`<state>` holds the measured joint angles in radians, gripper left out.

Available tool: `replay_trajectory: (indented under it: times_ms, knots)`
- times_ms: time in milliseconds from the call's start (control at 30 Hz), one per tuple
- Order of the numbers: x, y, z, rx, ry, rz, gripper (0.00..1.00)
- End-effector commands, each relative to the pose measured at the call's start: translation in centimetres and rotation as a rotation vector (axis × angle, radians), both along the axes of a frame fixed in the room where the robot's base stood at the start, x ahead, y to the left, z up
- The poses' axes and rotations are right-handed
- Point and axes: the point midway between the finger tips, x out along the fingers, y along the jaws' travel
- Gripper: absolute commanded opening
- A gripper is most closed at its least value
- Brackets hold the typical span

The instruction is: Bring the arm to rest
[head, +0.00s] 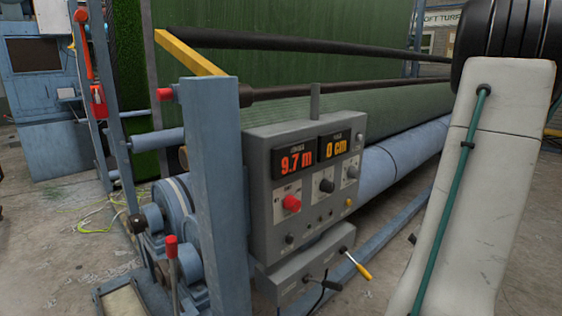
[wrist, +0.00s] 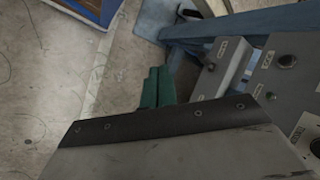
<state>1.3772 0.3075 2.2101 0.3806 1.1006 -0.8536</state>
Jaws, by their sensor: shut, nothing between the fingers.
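My gripper (wrist: 158,84) shows in the wrist view as two green fingers pressed together, shut and empty. It points over the bare floor, to the left of the grey control panel, and looks clear of it. My pale arm link with a green cable (head: 470,190) rises at the right of the head view; the gripper is outside that view. The control panel (head: 262,215) stands at the middle of the head view, with displays reading 9.7 m and 0 cm. Part of the panel also shows at the right of the wrist view (wrist: 299,72).
A blue post (head: 222,190) stands left of the panel. A lever with a yellow handle (head: 357,266) and a red-topped lever (head: 172,262) stick out near it. Behind are the blue roller (head: 405,150) and green turf (head: 290,75). Concrete floor (wrist: 50,80) is open at left in the wrist view.

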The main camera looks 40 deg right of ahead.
Motion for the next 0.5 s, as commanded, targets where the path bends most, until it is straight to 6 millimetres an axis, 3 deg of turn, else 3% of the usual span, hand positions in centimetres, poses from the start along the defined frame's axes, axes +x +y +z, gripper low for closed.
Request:
replay_trajectory:
  times_ms: [33,200,333,500]
  knots:
    - [1.9,2.2,2.0,-0.012,0.051,0.028,0.00]
    - [5.4,9.4,6.8,-0.078,0.209,0.078,0.00]
    - [6.8,14.7,9.7,-0.167,0.280,0.130,0.00]
    - [7.0,21.1,12.6,-0.307,0.301,0.221,0.00]
